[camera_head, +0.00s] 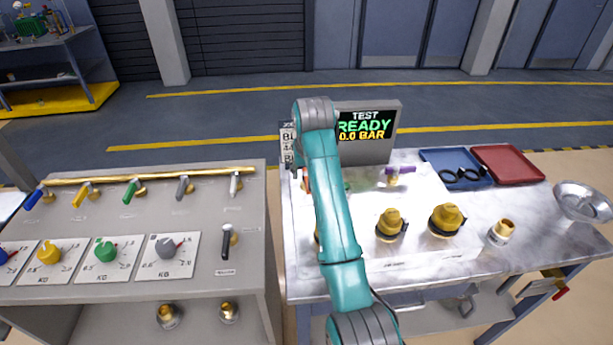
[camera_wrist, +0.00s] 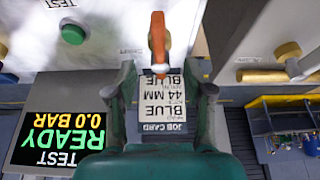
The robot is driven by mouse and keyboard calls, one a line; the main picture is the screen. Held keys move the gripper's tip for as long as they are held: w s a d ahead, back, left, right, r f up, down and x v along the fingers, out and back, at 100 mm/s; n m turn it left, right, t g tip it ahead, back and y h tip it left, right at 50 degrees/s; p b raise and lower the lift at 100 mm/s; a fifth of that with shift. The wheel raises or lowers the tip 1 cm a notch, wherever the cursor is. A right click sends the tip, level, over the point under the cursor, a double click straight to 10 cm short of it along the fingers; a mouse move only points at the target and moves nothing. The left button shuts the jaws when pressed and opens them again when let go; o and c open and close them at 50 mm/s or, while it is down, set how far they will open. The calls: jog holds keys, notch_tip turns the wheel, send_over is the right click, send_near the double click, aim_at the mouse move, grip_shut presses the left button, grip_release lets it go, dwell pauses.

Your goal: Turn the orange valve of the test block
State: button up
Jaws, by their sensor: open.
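The orange valve (camera_wrist: 157,42) shows in the wrist view at top centre, as a long orange handle pointing up the picture, on a pale block face. My gripper (camera_wrist: 166,82) is open, one finger to the left and one to the right of the handle's lower end. A gap shows on both sides and neither finger visibly touches it. I cannot tell the depth between fingertips and handle. In the head view my arm covers the gripper and most of the valve; a small orange patch (camera_head: 306,182) shows at the arm's left edge.
A job card (camera_wrist: 162,105) reading BLUE 44 MM stands behind the fingers. The test screen (camera_head: 365,128) reads READY, 0.0 BAR. A green button (camera_wrist: 73,33) is left of the valve. Yellow-capped fittings (camera_head: 390,224) stand right of my arm. The valve console (camera_head: 140,282) is left.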

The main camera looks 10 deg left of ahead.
jog(key=v, duration=0.8)
